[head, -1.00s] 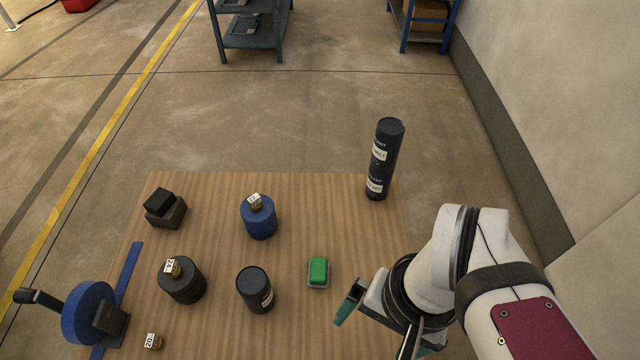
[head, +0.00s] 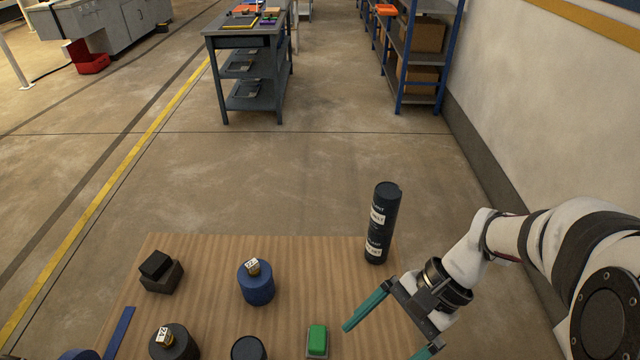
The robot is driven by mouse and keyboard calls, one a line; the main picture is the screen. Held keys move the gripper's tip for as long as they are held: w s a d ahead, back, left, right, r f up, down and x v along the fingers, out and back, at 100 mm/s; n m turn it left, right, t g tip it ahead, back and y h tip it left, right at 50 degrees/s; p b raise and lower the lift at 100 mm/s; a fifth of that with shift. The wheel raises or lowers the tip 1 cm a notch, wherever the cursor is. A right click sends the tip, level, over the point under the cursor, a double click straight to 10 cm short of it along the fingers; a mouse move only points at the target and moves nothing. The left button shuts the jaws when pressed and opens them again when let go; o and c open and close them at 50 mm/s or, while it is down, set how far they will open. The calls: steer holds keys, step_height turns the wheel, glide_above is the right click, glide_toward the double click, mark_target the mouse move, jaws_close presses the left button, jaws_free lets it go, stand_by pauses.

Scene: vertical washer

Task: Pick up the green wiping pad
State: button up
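The green wiping pad (head: 317,338) sits on a small grey holder (head: 317,356) near the bottom edge of the head view, on the wooden table. My gripper (head: 390,340) is to the right of the pad, with its two teal fingers spread wide apart. The left finger points toward the pad but stays apart from it. Nothing is between the fingers. The lower part of the holder is close to the frame edge.
A tall dark cylinder (head: 382,223) stands at the table's back right, near my gripper. A blue cylinder (head: 256,284), a dark cylinder (head: 249,348), another dark cylinder (head: 180,345) and black blocks (head: 160,273) stand left of the pad. The wooden table (head: 210,270) has bare room between them.

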steer(key=w+d+f+m+t+y, duration=0.1)
steer(key=w+d+f+m+y, duration=0.35)
steer(key=w+f, duration=0.2)
steer(key=m+t+y, duration=0.2)
steer(key=m+t, duration=0.1)
glide_toward(314, 337)
steer(key=x, duration=0.8)
steer(key=shift+a+f, duration=0.15)
steer(key=shift+g, duration=0.3)
steer(key=c, duration=1.3)
steer(key=shift+c, duration=0.2)
